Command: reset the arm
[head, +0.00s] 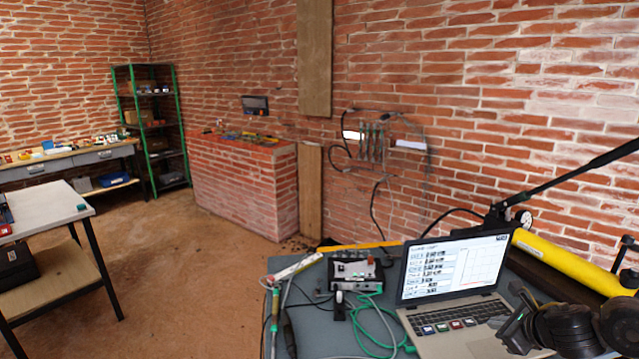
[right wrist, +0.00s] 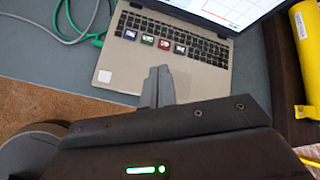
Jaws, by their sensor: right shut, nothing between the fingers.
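My right gripper (head: 522,303) shows at the lower right of the head view, beside the laptop (head: 457,267) and near the right side of its keyboard. In the right wrist view the right gripper's fingers (right wrist: 158,86) are together with nothing between them. They overlap the front edge of the laptop (right wrist: 185,62) in that picture; I cannot tell the height above it. My black right arm fills the lower right corner of the head view. My left gripper is in neither view.
A grey-blue table (head: 310,280) holds the laptop, a small electronic device (head: 357,273) and green cables (head: 368,325). A metal-topped table (head: 45,207) stands at left. The brown floor between is clear.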

